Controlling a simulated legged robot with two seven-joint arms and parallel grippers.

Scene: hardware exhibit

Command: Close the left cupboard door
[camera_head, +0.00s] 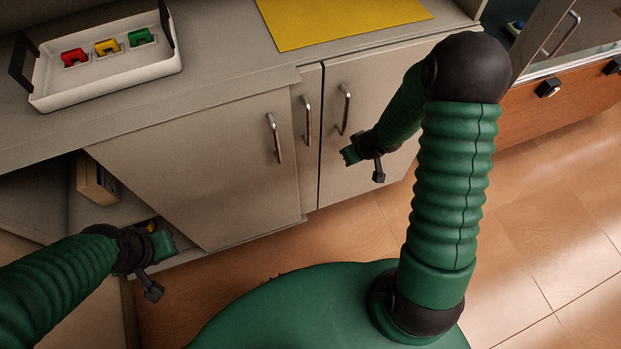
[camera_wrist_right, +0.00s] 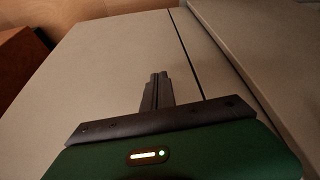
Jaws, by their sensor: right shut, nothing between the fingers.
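The left cupboard door (camera_head: 195,165) is a grey panel with a metal handle (camera_head: 274,138) near its right edge. It stands open, with the dark cupboard inside showing left of its slanting edge. My left gripper (camera_head: 153,291) is low by the door's lower left corner, in front of the opening. Its dark fingers look like one closed stem, with nothing seen in them. My right gripper (camera_head: 378,176) is shut and empty, in front of the right grey door (camera_head: 365,85) and below its handle (camera_head: 344,108). In the right wrist view the shut fingers (camera_wrist_right: 158,80) point along a grey surface.
A small box (camera_head: 95,180) stands inside the cupboard. On the counter are a white tray (camera_head: 110,85) with red, yellow and green pieces and a yellow sheet (camera_head: 340,18). Orange drawers (camera_head: 570,90) are at the right. The tiled floor (camera_head: 540,215) is clear there.

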